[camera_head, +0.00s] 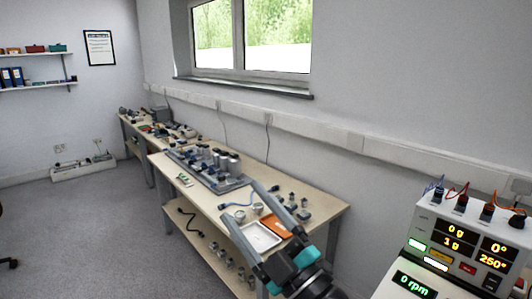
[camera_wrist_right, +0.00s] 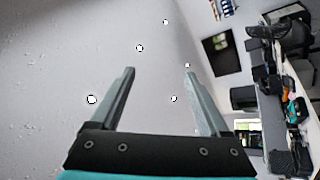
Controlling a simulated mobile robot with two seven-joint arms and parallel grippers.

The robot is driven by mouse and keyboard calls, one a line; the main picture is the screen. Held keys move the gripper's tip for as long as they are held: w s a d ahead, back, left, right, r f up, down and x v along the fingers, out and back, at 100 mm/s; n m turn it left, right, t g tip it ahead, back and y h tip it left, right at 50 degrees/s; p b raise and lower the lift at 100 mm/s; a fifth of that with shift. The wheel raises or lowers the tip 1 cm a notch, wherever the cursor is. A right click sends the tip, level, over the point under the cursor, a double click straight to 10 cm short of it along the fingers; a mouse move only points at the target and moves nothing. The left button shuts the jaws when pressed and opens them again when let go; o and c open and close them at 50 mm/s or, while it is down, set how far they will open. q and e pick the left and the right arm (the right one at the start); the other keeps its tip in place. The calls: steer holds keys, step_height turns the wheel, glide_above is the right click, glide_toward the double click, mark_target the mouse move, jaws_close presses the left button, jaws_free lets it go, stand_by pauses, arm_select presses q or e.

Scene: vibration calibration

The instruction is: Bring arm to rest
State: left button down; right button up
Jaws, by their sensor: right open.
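My right gripper (camera_head: 239,202) shows at the lower middle of the head view, its two grey fingers spread and pointing up and left across the workbench (camera_head: 325,206). In the right wrist view the gripper (camera_wrist_right: 160,71) is open, with nothing between its fingers. Behind the fingers there is only pale wall with several small white dots. In the head view a white tray (camera_head: 262,238) and an orange tray (camera_head: 276,226) show between and beside the fingers. I cannot tell the gap between the fingers and the bench. My left gripper is not in view.
A calibration console (camera_head: 462,236) with lit displays, reading 0 g and 0 rpm among others, stands at the right. A rack (camera_head: 207,172) of cylindrical parts sits along the bench. A window (camera_head: 250,37) is above. Open grey floor (camera_head: 90,215) lies at the left.

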steer(key=w+d+f+m+t+h, duration=0.2)
steer(key=d+f+m+h, duration=0.75)
steer(key=m+h, duration=0.2)
steer(key=s+d+f+m+g+h, duration=0.2)
steer(key=s+d+f+g, duration=0.15)
steer(key=f, duration=0.25)
steer(key=s+d+f+m+g+h, duration=0.2)
steer(key=d+f+m+g, duration=0.1)
steer(key=d+f, duration=0.15)
steer(key=s+d+f+g, duration=0.1)
steer(key=s+f+g, duration=0.45)
steer(key=s, duration=0.45)
steer(key=s+f+g, duration=0.4)
steer(key=s+f, duration=0.3)
steer(key=s, duration=0.3)
step_height(320, 180, down, 23)
steer(key=s+g, duration=0.1)
steer(key=s, duration=0.1)
steer(key=s+d+f+g+b, duration=0.1)
steer(key=s+d+f, duration=0.2)
steer(key=s+f, duration=1.1)
steer(key=shift+s, duration=0.4)
